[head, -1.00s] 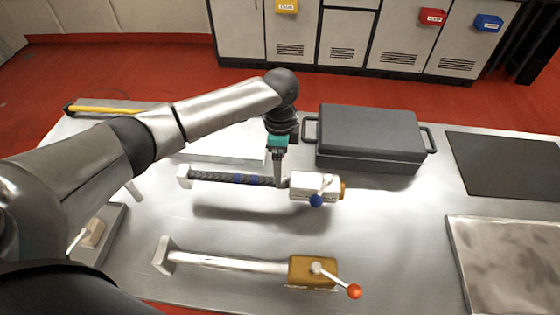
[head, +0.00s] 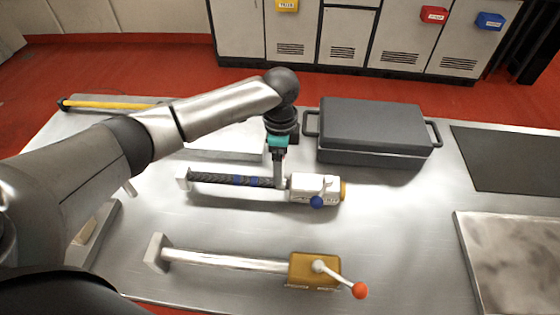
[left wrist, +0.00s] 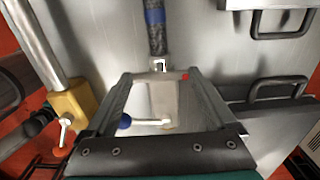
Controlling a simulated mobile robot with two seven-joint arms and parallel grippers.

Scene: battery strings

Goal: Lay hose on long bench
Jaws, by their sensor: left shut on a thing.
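The dark braided hose (head: 215,178) has blue bands, a white end plate at its left and a white valve block (head: 308,188) with a blue-knobbed lever at its right. It lies level, just above or on the bright steel bench (head: 220,225), with a shadow close below. My left gripper (head: 280,180) points down and is shut at the joint of hose and block. In the left wrist view the hose (left wrist: 156,35) runs away from me and the pale block (left wrist: 153,100) sits between the fingers. My right gripper is not in view.
A steel pipe with a brass valve (head: 312,270) and red-knobbed lever lies in front. A dark grey case (head: 370,130) stands behind to the right. A black mat (head: 505,160) and a metal plate (head: 515,260) are at the right. Bare bench lies between pipe and hose.

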